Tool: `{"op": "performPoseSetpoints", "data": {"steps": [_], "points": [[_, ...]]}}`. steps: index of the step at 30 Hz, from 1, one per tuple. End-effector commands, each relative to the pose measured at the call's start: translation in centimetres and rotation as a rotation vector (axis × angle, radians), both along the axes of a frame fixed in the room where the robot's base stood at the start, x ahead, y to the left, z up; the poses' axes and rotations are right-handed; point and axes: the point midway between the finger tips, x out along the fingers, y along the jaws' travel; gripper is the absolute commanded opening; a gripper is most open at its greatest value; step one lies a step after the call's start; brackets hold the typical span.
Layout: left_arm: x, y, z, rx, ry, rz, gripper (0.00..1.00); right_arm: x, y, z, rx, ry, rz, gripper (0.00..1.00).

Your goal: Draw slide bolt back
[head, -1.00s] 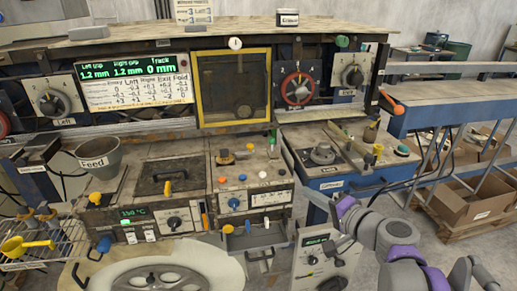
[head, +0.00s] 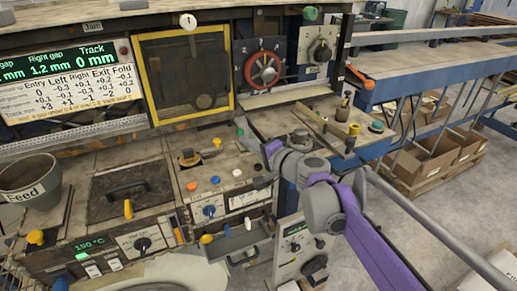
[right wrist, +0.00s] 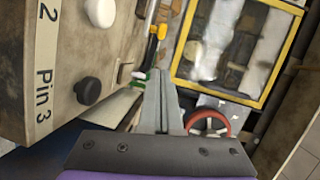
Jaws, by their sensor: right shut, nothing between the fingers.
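I cannot clearly pick out the slide bolt. A small yellow-tipped piece (head: 217,142) stands on the machine deck below the yellow-framed window. A yellow rod with a dark end (right wrist: 158,33) shows beyond the fingers in the right wrist view, with a green part (right wrist: 138,75) near it. My right gripper (head: 256,140) is over the deck's right end, below the red handwheel, partly hidden by its own wrist. In the right wrist view its fingers (right wrist: 160,78) are together and empty. I cannot tell whether they touch anything. My left gripper is out of view.
The yellow-framed window (head: 186,125) and red handwheel (head: 263,69) are behind the gripper. A box labelled Pin 3 (right wrist: 40,60), with a white knob (right wrist: 99,12) and black knob (right wrist: 87,90), is close on the left in the wrist view. A Feed pot (head: 30,190) stands at left.

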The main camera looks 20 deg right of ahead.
Motion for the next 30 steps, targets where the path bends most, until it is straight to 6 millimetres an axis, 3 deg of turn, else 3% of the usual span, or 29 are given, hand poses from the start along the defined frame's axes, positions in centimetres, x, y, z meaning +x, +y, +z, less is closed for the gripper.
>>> {"op": "performPoseSetpoints", "data": {"steps": [3,10,23,30], "points": [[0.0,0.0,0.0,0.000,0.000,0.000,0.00,1.9,1.2,-0.4,0.001,0.000,0.004,0.00],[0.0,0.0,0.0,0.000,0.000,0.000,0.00,2.9,3.7,-0.9,0.002,0.000,0.003,0.00],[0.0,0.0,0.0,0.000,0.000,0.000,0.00,3.2,4.1,-1.0,0.000,0.000,0.000,0.00],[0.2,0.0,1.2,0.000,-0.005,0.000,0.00,3.5,5.1,-1.1,-0.001,0.000,0.000,0.00]]}}
